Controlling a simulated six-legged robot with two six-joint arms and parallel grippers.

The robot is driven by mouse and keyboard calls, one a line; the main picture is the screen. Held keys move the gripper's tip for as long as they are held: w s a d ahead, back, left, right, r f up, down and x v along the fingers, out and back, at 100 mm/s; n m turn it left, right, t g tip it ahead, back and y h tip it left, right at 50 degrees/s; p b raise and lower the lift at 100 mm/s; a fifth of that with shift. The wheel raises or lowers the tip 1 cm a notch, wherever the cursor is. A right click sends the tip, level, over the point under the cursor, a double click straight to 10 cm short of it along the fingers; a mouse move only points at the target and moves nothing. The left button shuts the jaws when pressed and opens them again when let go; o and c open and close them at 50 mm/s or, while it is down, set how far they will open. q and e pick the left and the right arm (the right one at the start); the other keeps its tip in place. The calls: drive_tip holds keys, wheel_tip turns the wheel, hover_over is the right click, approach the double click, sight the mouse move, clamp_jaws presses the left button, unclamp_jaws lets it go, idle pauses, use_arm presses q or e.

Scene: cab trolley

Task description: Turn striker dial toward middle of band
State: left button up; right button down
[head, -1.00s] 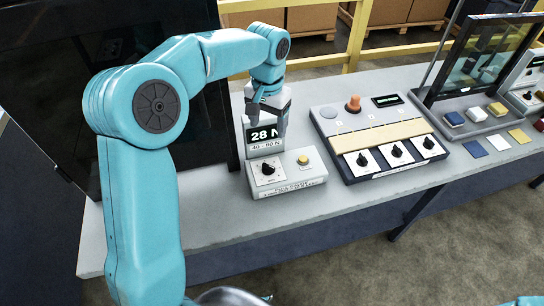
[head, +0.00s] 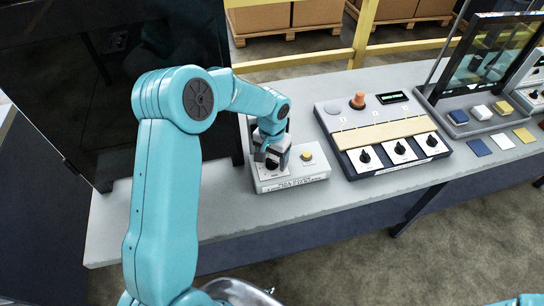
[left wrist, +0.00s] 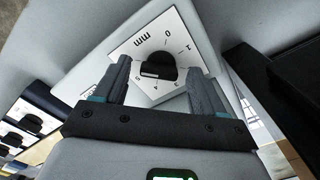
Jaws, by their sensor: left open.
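The striker dial is a black knob (left wrist: 157,68) on a white numbered plate (left wrist: 140,50) marked mm, seen in the left wrist view. It sits on the left of a small white box (head: 293,182) on the bench. My left gripper (left wrist: 155,62) is open, with one finger on each side of the knob. I cannot tell whether either finger touches it. In the head view my left gripper (head: 272,157) is low over the dial and partly hides it. The readout with the band is hidden behind my arm. My right gripper is not in view.
A yellow button (head: 307,156) is on the same box, right of the dial. A larger panel (head: 340,128) with several black knobs and an orange knob (head: 358,100) stands to the right. A dark screen (head: 110,80) rises at the left. The front bench strip (head: 225,215) is clear.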

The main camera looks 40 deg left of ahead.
use_arm(q)
drive_tip(key=shift+d, duration=0.1)
drive_tip(key=shift+c, duration=0.3)
drive_tip(key=shift+s+r, duration=0.1)
drive_tip(key=c, duration=1)
drive_tip(key=n+b, duration=0.2)
drive_tip(key=b, duration=0.1)
drive_tip(key=shift+f+n, duration=0.25)
drive_tip(key=shift+n, duration=0.15)
drive_tip(key=n+b, duration=0.3)
drive_tip(key=shift+n, duration=0.3)
drive_tip(key=n+b, duration=0.2)
drive_tip(key=n, duration=0.2)
drive_tip(key=shift+r+n+b, duration=0.15)
drive_tip(key=shift+n+b, duration=0.15)
drive_tip(key=shift+b, duration=0.05)
drive_tip(key=shift+w+r+n+b, duration=0.15)
drive_tip(key=shift+n+b, duration=0.7)
drive_tip(key=shift+n, duration=1.35)
drive_tip(key=shift+a, duration=0.2)
